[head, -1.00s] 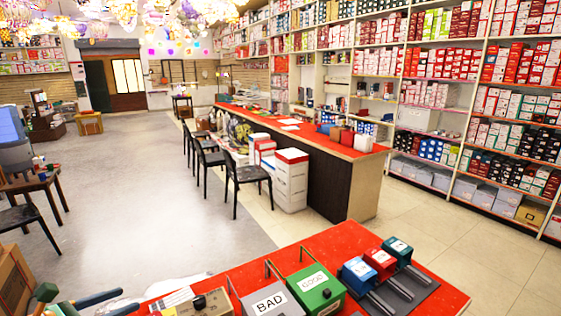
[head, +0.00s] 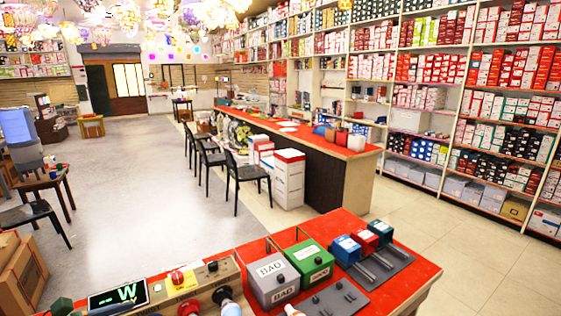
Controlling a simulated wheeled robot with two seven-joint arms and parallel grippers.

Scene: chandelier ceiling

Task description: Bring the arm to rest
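Neither of my grippers can be made out in the head view. A dark green piece (head: 62,305) and a blue bar (head: 112,309) show at the bottom left edge, cut off by the frame; I cannot tell whether they belong to my arm. The red-topped table (head: 412,268) in front carries a grey box (head: 266,268) labelled BAD and a green box (head: 309,259) to its right. A control panel (head: 205,296) with a lit display (head: 118,297) and knobs stands to their left.
Small blue (head: 345,247), red (head: 364,239) and green boxes (head: 381,230) stand at the right on grey rails. A blue-and-white object (head: 228,308) is cut off at the bottom. A cardboard box (head: 20,275) stands left. Open floor (head: 130,220) lies beyond.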

